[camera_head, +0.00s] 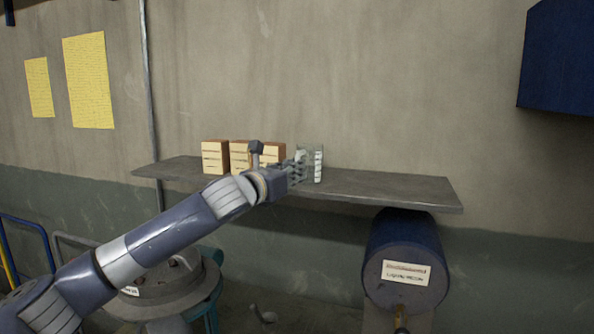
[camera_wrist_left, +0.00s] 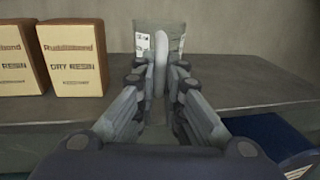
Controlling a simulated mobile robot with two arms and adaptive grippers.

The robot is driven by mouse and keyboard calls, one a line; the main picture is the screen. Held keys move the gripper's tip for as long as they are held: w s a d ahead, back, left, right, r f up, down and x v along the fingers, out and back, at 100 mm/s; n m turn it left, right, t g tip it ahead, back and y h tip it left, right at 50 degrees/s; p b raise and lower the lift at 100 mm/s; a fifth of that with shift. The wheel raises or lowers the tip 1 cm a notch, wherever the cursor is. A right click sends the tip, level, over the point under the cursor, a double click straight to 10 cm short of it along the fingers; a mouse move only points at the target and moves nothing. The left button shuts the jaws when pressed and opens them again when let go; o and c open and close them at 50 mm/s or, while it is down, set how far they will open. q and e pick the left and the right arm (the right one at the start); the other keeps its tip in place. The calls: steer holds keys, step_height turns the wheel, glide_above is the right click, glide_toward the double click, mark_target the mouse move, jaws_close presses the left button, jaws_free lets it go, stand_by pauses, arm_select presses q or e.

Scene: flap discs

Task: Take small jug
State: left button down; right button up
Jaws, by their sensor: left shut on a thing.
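The small jug (camera_head: 318,164) is a pale, see-through vessel with white markings, upright at the middle of the grey shelf. In the left wrist view the jug (camera_wrist_left: 173,38) stands straight ahead, with its light handle (camera_wrist_left: 160,62) facing me. My left gripper (camera_head: 299,167) reaches it from the left. In the left wrist view the fingers of my left gripper (camera_wrist_left: 159,84) are shut on the handle, one on each side. The lower part of the jug is hidden behind the fingers. My right gripper is in neither view.
Several brown boxes with cream labels (camera_head: 215,157) stand on the shelf left of the jug, close to my left wrist. The grey shelf (camera_head: 390,187) is clear to the right. A blue drum (camera_head: 405,258) is below it. A blue cabinet (camera_head: 560,60) hangs at upper right.

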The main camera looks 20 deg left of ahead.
mark_target(297, 155)
arm_select(q)
step_height(297, 155, up, 4)
steer(key=shift+s+f+b, duration=0.15)
steer(key=shift+f+b, duration=0.05)
steer(key=shift+b, duration=0.15)
steer(key=d+r+b+v, duration=0.1)
steer(key=d+b+v, duration=0.2)
steer(key=v, duration=1.2)
steer(key=shift+s+d+r+b, duration=0.25)
steer(key=shift+s+d+b, duration=0.3)
steer(key=shift+b, duration=0.1)
